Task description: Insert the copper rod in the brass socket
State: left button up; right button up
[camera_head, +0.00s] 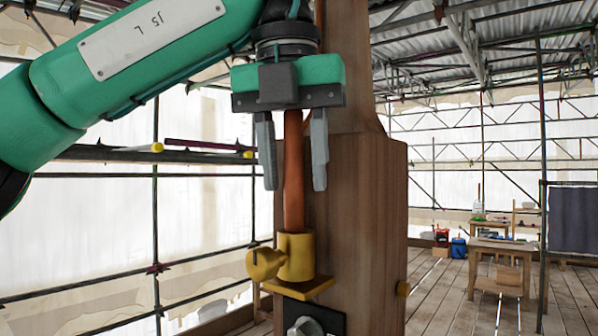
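The copper rod (293,185) stands nearly upright against the wooden post. Its lower end meets the mouth of the brass socket (296,258) and is hidden inside or behind the rim; how deep it sits I cannot tell. My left gripper (291,186) points down from above, with one finger on each side of the rod. A gap shows between the rod and each finger, so the gripper looks open around it. The rod's top end is hidden by the gripper's body. My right gripper is not in view.
The wooden post (362,215) rises behind the rod and socket. A dark plate with a grey fitting (312,326) is below the socket. Scaffold bars (155,154) run along the left. A wooden table (503,247) stands far off at right on the plank floor.

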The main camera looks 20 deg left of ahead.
aim_at(295, 111)
pick_arm(q)
jog(key=shift+d+f, duration=0.2)
jog(key=shift+f, duration=0.8)
jog(key=shift+s, duration=0.2)
jog(key=shift+w+a+r, duration=0.15)
jog(key=shift+w+r, duration=0.05)
jog(key=shift+w, duration=0.15)
jog(key=shift+w+r, duration=0.15)
jog(key=shift+r, duration=0.2)
jog(key=r, duration=0.1)
jog(key=w+r, duration=0.1)
jog(key=shift+w+a+r, duration=0.1)
jog(key=shift+w+r, duration=0.2)
jog(key=shift+r, duration=0.1)
jog(key=r, duration=0.1)
jog(key=s+r, duration=0.1)
jog(key=r, duration=0.1)
jog(key=shift+s, duration=0.25)
jog(key=shift+s+r, duration=0.2)
jog(key=shift+r, duration=0.2)
jog(key=shift+w, duration=0.3)
jog(key=shift+a, duration=0.1)
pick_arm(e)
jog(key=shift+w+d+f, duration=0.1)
